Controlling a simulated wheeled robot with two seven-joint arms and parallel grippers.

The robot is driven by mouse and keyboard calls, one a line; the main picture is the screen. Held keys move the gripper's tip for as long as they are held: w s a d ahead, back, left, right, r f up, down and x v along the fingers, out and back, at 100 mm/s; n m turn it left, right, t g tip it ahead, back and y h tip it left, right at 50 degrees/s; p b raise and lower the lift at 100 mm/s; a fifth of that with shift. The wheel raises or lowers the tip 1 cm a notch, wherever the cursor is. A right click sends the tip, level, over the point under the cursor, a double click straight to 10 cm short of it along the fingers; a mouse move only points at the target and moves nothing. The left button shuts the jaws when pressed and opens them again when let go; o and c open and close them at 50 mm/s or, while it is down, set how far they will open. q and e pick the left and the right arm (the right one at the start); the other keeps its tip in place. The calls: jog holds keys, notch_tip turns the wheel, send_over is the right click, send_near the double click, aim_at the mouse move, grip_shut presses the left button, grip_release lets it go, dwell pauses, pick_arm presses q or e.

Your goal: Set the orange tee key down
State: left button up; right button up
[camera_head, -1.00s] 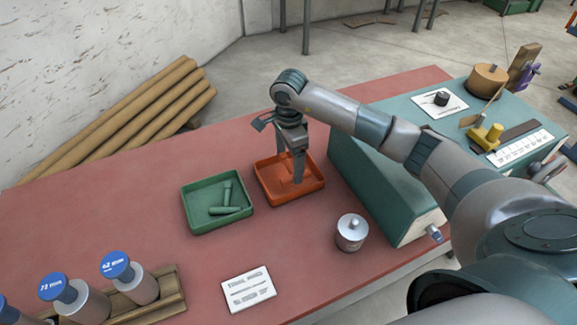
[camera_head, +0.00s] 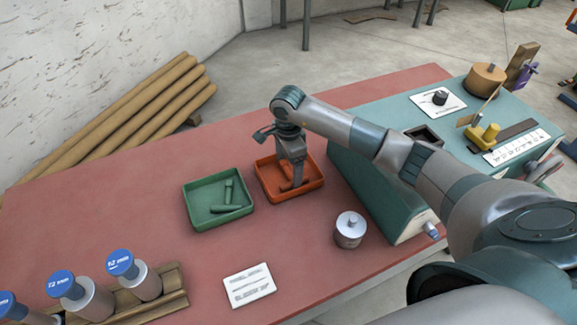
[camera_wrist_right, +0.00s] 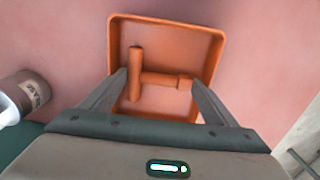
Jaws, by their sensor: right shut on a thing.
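The orange tee key (camera_wrist_right: 158,78) lies level between the fingers of my right gripper (camera_wrist_right: 160,85) in the right wrist view. One fingertip is at its crossbar and the other at the end of its stem, so the gripper is shut on the key lengthwise. Behind the key is the orange tray (camera_wrist_right: 214,45). In the head view my right gripper (camera_head: 292,183) points down inside the orange tray (camera_head: 309,191), low near its floor. Whether the key touches the floor cannot be told. My left gripper is not in view.
A green tray (camera_head: 194,222) with green pieces stands just left of the orange tray. A metal cylinder (camera_head: 350,231) and a teal machine housing (camera_head: 375,190) are to the right. A printed card (camera_head: 249,286) and blue-topped rollers (camera_head: 140,282) are in front. Red table shows between them.

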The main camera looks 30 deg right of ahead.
aim_at(288, 171)
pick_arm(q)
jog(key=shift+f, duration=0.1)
pick_arm(e)
jog(key=shift+f, duration=0.1)
jog(key=o, duration=0.8)
jog(key=shift+o, duration=0.2)
jog(key=shift+r, duration=0.4)
notch_tip(288, 171, up, 7)
jog(key=b, duration=0.3)
jog(key=shift+f, duration=0.15)
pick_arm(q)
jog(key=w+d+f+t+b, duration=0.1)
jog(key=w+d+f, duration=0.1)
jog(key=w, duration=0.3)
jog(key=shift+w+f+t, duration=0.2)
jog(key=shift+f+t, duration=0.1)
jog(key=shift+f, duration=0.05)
pick_arm(e)
jog(key=shift+r, duration=2.4)
